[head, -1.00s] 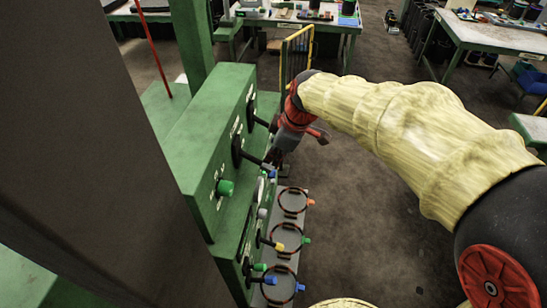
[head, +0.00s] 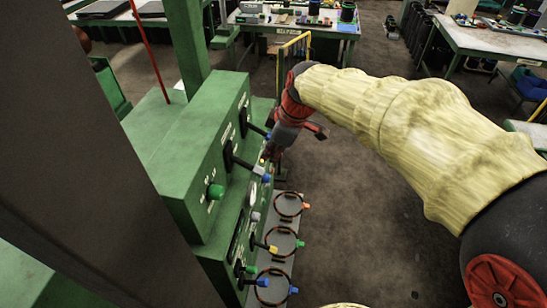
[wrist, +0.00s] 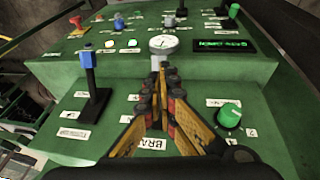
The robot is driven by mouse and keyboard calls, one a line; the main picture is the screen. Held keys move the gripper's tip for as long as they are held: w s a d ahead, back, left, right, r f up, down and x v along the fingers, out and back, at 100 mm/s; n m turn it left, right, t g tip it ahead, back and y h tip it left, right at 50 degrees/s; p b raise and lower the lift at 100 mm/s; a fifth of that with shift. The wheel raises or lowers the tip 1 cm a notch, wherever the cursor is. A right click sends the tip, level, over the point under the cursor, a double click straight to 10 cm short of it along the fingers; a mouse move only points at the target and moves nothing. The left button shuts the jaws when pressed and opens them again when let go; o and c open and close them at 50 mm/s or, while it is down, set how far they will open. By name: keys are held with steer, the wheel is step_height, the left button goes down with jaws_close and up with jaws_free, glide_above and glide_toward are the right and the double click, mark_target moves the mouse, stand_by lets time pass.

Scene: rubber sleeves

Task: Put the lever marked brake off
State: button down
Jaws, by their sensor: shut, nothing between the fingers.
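The green panel (head: 185,150) carries two dark levers side by side. The nearer lever (head: 241,162) has a pale tip and sticks out from the panel. A label beginning "BRA" (wrist: 152,143) lies behind my fingers in the wrist view, so this lever appears to be the brake one; my fingers hide most of it there. The other lever, blue-tipped (wrist: 88,70), stands to the left in the wrist view. My gripper (head: 268,157) is shut and empty, with its fingertips (wrist: 160,80) close by the brake lever's end. I cannot tell whether they touch it.
A green knob (wrist: 230,114) is right of my fingers in the wrist view. A round gauge (wrist: 163,43), a lit display (wrist: 222,45) and several small knobs sit on the lower panel. Floor (head: 350,200) to the right is clear.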

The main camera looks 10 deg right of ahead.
steer(key=d+v, duration=0.1)
steer(key=v, duration=0.8)
steer(key=shift+s+d+f, duration=0.2)
steer(key=shift+s+d, duration=0.25)
steer(key=s+d+f+m+t+h+b, duration=0.1)
steer(key=s+d+f+m+b, duration=0.1)
steer(key=s+f+m+b, duration=0.4)
steer(key=s+d+f+m+t+h+b, duration=0.1)
steer(key=s+d+f+m+b, duration=0.1)
steer(key=s+f+m+b, duration=0.5)
steer(key=s+f+b, duration=0.1)
steer(key=s+f, duration=0.4)
steer(key=s, duration=0.1)
steer(key=shift+d+f+t+h, duration=0.3)
steer(key=shift+r, duration=0.1)
